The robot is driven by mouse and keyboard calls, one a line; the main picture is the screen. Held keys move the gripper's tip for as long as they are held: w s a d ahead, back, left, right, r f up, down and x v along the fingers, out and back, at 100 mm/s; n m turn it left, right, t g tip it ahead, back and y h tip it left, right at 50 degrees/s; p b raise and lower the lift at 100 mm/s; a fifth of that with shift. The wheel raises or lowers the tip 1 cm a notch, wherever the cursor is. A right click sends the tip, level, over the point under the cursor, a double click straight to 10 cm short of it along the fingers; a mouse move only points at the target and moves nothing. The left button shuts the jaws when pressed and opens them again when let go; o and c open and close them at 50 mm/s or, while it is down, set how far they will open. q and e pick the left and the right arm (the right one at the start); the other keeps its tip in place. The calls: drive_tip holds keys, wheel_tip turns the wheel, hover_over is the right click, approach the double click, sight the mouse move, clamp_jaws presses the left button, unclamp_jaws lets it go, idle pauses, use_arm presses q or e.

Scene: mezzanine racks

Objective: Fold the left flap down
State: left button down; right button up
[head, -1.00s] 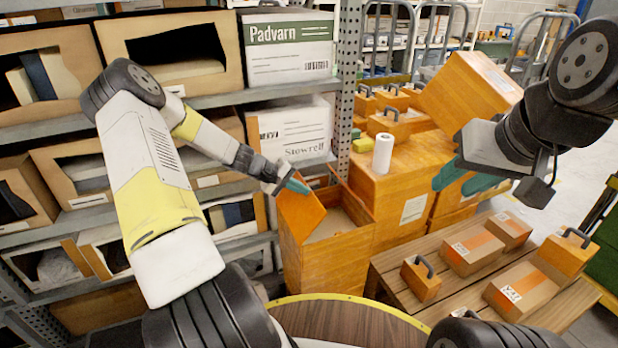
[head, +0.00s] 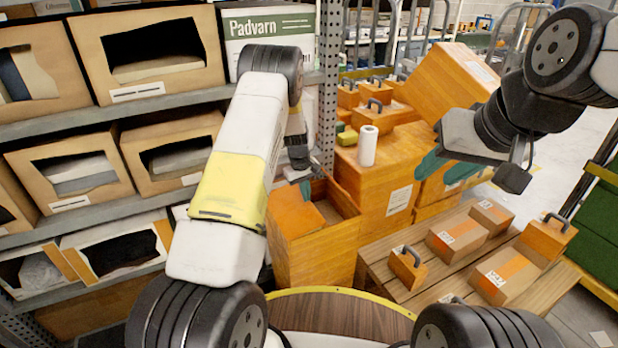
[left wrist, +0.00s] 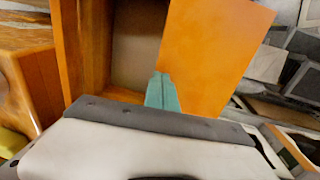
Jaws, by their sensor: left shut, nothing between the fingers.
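The orange open-topped box (head: 310,252) stands below the rack's right end. Its left flap (head: 293,212) is raised and slants over the opening, leaving part of the inside visible to its right. My left gripper (head: 304,187) is shut and empty at the flap's upper edge. In the left wrist view the teal fingertips (left wrist: 162,90) are together beside the flap's face (left wrist: 215,50), overlapping its edge; I cannot tell whether they touch. The box's dark inside (left wrist: 128,45) shows beyond them. My right gripper (head: 447,167) looks open, with teal fingers apart, away from this box.
A closed orange box (head: 385,195) bearing a white roll (head: 368,146) stands right behind the open box. A tilted orange box (head: 467,85) is behind my right arm. A slatted table (head: 440,292) with cartons is at right. The rack (head: 60,128) fills the left.

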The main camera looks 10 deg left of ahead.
use_arm(q)
drive_tip(key=shift+w+d+f+y, duration=0.1)
drive_tip(key=shift+f+y, duration=0.2)
drive_tip(key=shift+f, duration=0.1)
drive_tip(key=shift+d+f, duration=0.15)
drive_tip(key=shift+f, duration=0.5)
drive_tip(key=shift+f, duration=0.1)
